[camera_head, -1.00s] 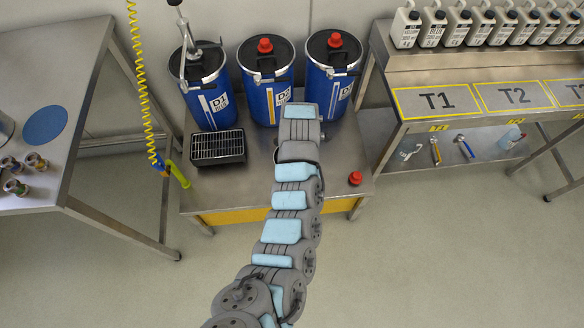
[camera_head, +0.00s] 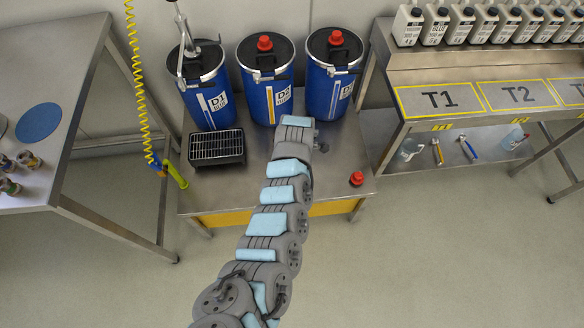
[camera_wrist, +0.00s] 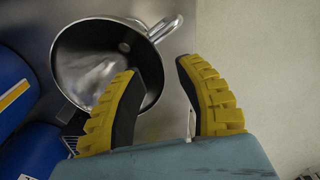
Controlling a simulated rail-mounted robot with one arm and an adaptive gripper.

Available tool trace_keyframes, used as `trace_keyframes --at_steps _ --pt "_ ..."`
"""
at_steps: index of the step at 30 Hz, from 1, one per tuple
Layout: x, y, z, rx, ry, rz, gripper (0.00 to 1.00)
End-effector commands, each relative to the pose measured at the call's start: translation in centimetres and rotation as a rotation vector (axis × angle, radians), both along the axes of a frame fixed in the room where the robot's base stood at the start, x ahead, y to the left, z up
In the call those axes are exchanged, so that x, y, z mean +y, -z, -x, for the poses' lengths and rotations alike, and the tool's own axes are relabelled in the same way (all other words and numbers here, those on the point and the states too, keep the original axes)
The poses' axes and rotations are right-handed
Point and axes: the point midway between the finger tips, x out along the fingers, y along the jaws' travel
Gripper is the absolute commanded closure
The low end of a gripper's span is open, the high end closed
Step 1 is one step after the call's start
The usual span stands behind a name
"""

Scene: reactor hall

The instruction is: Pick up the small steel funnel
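A round, shiny steel vessel with a loop handle (camera_wrist: 100,58) lies in the upper left of the wrist view. My gripper (camera_wrist: 157,68) is open. Its left yellow-and-black finger overlaps the vessel's mouth, and its right finger is outside the rim. The rim near the handle shows between them; I cannot tell the depth or any contact.
A black grated box (camera_head: 216,148) is left of my arm, a red cap (camera_head: 356,179) right. A T1 bench (camera_head: 440,100) stands at right.

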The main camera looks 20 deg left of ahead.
Motion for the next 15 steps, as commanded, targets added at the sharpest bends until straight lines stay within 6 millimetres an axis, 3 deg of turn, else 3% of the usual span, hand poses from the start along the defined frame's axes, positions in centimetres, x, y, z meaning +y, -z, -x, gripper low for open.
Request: trace_keyframes --at_steps 15 --pt "0.2 3.2 0.0 0.004 0.000 0.001 0.65"
